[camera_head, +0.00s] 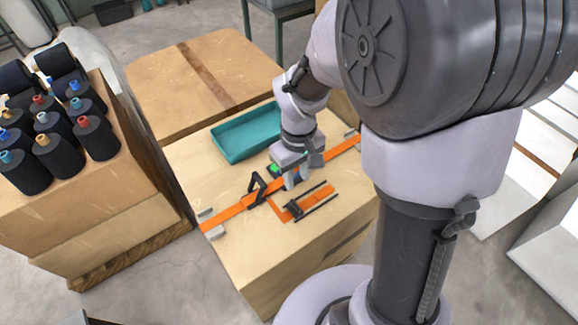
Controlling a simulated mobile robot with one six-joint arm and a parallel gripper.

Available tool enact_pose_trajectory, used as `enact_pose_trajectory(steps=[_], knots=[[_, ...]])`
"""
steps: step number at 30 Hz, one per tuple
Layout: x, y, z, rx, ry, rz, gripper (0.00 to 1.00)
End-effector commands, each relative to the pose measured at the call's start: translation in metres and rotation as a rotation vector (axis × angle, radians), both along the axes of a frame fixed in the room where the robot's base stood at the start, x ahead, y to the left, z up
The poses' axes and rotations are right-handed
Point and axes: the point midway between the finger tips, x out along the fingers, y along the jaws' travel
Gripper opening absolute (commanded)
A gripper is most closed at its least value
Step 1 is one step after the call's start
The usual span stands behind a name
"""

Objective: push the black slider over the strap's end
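A long orange strap (232,211) runs diagonally across the light wooden table top, with small grey blocks at both ends. A black angular piece (257,187), perhaps the slider, stands on the strap left of my gripper. A second, shorter orange piece (281,208) lies in front of the strap, next to thin black bars (315,200); which black part is the slider is not certain. My gripper (292,182) points down over the middle of the strap, right of the black angular piece. Its fingertips are small and partly hidden, so its opening and any contact are unclear.
A teal tray (232,156) lies behind the strap on the same table (240,265). A cardboard-coloured box (160,95) stands behind. At left, another box (80,215) carries several black spools (60,158). My arm hides the right side.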

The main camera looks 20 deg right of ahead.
Motion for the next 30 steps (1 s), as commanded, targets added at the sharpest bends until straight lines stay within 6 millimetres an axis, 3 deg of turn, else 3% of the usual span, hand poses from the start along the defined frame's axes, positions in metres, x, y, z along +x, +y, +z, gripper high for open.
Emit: enact_pose_trajectory(steps=[1, 6, 12, 17, 25, 30], knots=[[-0.001, 0.0, -0.024, 0.0, 0.005, 0.0, 0.31], [-0.001, 0.0, -0.076, 0.001, 0.004, -0.002, 0.31], [-0.001, 0.0, -0.115, 0.0, 0.002, -0.003, 0.31], [0.0, 0.0, -0.127, 0.001, 0.0, -0.003, 0.31], [0.0, 0.0, -0.127, 0.001, 0.0, -0.003, 0.31], [0.0, 0.0, -0.127, 0.001, 0.0, -0.003, 0.0]])
